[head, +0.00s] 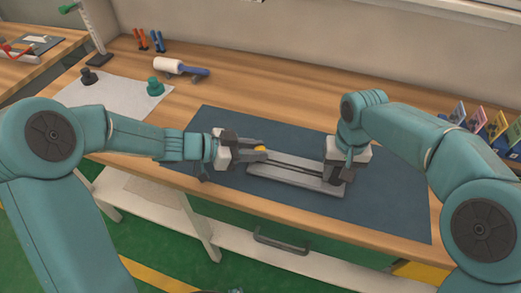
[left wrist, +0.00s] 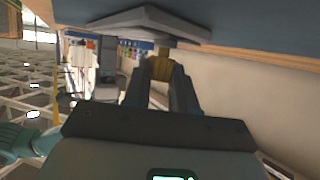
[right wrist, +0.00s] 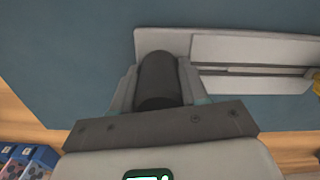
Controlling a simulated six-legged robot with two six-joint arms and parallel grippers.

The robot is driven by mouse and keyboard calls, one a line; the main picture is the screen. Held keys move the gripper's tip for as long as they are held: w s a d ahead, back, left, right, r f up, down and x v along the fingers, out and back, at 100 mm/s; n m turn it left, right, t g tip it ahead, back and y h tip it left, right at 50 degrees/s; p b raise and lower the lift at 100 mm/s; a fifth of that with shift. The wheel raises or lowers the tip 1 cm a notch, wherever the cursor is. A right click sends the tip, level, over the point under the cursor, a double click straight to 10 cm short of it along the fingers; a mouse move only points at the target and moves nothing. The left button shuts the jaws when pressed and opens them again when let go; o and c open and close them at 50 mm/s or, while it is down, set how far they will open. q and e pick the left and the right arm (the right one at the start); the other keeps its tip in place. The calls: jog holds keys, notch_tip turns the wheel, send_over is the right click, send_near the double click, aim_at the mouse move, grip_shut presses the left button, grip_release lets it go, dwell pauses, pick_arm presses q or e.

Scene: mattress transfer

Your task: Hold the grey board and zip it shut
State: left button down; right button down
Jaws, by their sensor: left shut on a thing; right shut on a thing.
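The grey board (head: 290,176) lies on the dark blue mat, long and narrow, with a slot along its length. It also shows in the right wrist view (right wrist: 250,48). My left gripper (head: 259,150) is at the board's left end, shut on a small yellow piece (head: 260,148), which looks like the zip's pull. The yellow piece shows between the fingers in the left wrist view (left wrist: 161,66). My right gripper (head: 342,178) is shut at the board's right end. A dark rounded part (right wrist: 157,80) hides its exact contact with the board.
The blue mat (head: 390,205) is clear around the board. A white roller (head: 168,65), a green knob (head: 155,86) and a dark knob (head: 88,76) are at the back left. Colourful cards (head: 478,122) stand at the right. The table's front edge is close.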

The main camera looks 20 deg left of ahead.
pick_arm(q)
jog(key=c, duration=0.9)
grip_release()
jog(key=shift+a, duration=0.1)
pick_arm(e)
jog(key=shift+d, duration=0.1)
pick_arm(q)
jog(key=v, duration=1.2)
pick_arm(e)
jog(key=c, duration=0.5)
grip_release()
